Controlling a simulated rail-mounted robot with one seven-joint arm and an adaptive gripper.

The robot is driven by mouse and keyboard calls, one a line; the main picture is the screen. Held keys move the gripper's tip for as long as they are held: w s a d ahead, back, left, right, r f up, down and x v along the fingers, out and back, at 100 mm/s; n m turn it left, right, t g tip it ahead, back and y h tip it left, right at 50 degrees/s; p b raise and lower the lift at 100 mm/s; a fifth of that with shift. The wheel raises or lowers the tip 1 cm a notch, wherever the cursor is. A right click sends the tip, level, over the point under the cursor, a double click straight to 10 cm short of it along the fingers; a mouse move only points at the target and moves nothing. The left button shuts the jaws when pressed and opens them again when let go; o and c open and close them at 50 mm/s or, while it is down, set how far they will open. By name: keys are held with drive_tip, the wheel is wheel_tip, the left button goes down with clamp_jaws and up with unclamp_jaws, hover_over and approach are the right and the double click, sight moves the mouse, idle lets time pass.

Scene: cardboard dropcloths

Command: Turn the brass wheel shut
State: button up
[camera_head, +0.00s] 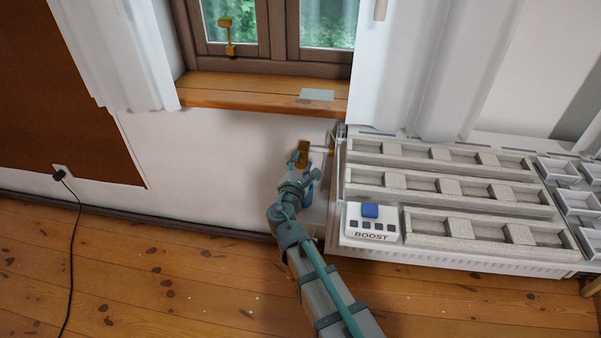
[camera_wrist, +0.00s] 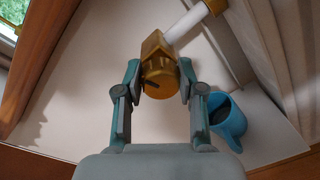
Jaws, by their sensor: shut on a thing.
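The brass wheel (camera_head: 303,153) is on the end of a short white pipe at the left end of the radiator, below the window sill. In the wrist view the brass wheel (camera_wrist: 160,76) is a blocky golden knob with a dark mark on its face. My gripper (camera_wrist: 158,82) has one teal finger on each side of it and is shut on it. In the head view my gripper (camera_head: 302,172) reaches up to the wheel from below and hides part of it.
The white radiator (camera_head: 345,228) has shelves and a BOOST panel (camera_head: 371,224) just right of my arm. A blue cup (camera_wrist: 231,121) is close to the right finger. A grey card (camera_head: 317,95) lies on the wooden sill (camera_head: 230,92). A black cable (camera_head: 73,240) hangs at left.

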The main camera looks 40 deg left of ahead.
drive_tip(key=shift+f+m+b, duration=0.1)
drive_tip(key=shift+m+b, duration=1.35)
drive_tip(key=shift+m, duration=0.05)
drive_tip(key=o, duration=1.2)
drive_tip(key=shift+c, duration=0.2)
drive_tip(key=v, duration=1.2)
drive_tip(key=shift+r, duration=0.2)
drive_tip(key=shift+d, duration=0.1)
